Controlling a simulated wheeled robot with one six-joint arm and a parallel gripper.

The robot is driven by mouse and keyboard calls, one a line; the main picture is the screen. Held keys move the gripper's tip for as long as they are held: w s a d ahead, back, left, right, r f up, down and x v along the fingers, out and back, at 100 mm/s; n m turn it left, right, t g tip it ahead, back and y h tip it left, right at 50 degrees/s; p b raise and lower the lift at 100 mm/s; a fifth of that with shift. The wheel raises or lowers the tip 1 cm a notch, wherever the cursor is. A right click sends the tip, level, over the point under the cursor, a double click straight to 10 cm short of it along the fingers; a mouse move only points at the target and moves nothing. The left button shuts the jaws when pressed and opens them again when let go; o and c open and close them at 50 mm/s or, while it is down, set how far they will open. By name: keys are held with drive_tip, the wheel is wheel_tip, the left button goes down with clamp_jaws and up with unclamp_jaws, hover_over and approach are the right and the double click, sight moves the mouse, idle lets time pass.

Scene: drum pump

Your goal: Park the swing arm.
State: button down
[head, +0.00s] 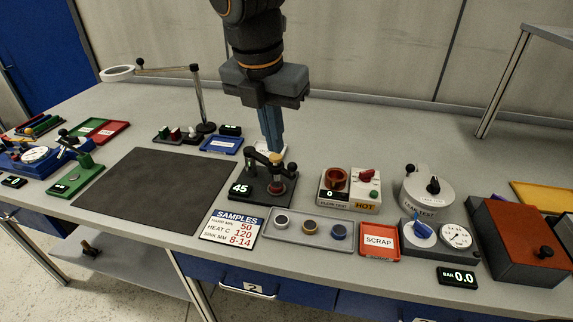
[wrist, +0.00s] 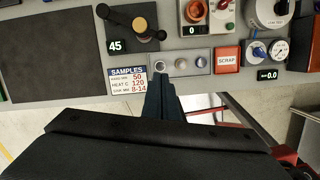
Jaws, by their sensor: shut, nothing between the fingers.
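A thin swing arm (head: 165,68) on an upright post (head: 199,100) stands at the back left of the bench. It reaches left, with a black knob and a white ring (head: 117,73) at its outer end. My gripper (head: 275,148) is shut and empty, pointing down, to the right of the post. In the wrist view, my shut fingers (wrist: 163,85) overlap the bench's front edge, and the 45 device (wrist: 135,42) is at upper left. The white ring is outside that view.
A dark mat (head: 150,190) lies left of the 45 device. A blue tray (head: 219,144) and small stands sit near the post. A sample tray (head: 308,232), red scrap tray (head: 379,240), heater and leak tester (head: 425,190) fill the right.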

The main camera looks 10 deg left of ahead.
drive_tip(key=shift+a+r+n, duration=0.1)
drive_tip(key=shift+a+n, duration=0.05)
drive_tip(key=shift+n, duration=0.15)
drive_tip(key=w+d+f+p, duration=0.1)
drive_tip(key=w+f+p, duration=0.1)
drive_tip(key=w+f, duration=0.4)
drive_tip(key=shift+s+p+x, duration=0.4)
drive_tip(key=shift+s+x, duration=0.05)
drive_tip(key=shift+x, duration=1.8)
drive_tip(key=shift+d, duration=0.2)
